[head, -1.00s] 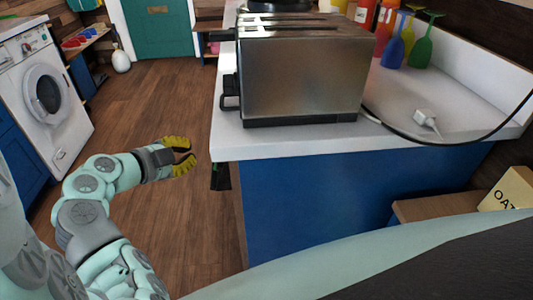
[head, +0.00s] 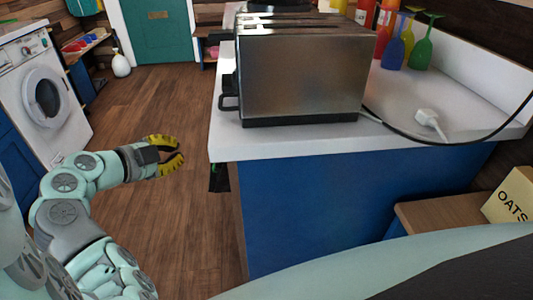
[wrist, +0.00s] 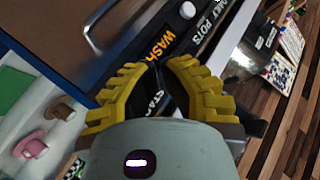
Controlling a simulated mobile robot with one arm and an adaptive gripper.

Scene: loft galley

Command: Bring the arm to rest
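My gripper (head: 180,157) has yellow ridged fingers and is held out over the wooden floor, left of the counter, in the head view. In the wrist view my gripper (wrist: 160,68) shows its two fingers curving toward each other, with a gap between the tips. Nothing is held between them. My arm reaches in from the lower left, bent at the elbow.
A steel toaster (head: 305,75) stands near the edge of the white counter (head: 290,138). Coloured glasses (head: 394,45) stand behind it. A washing machine (head: 48,90) is at the left. A box of oats (head: 512,195) sits at lower right. The wooden floor (head: 150,100) is clear.

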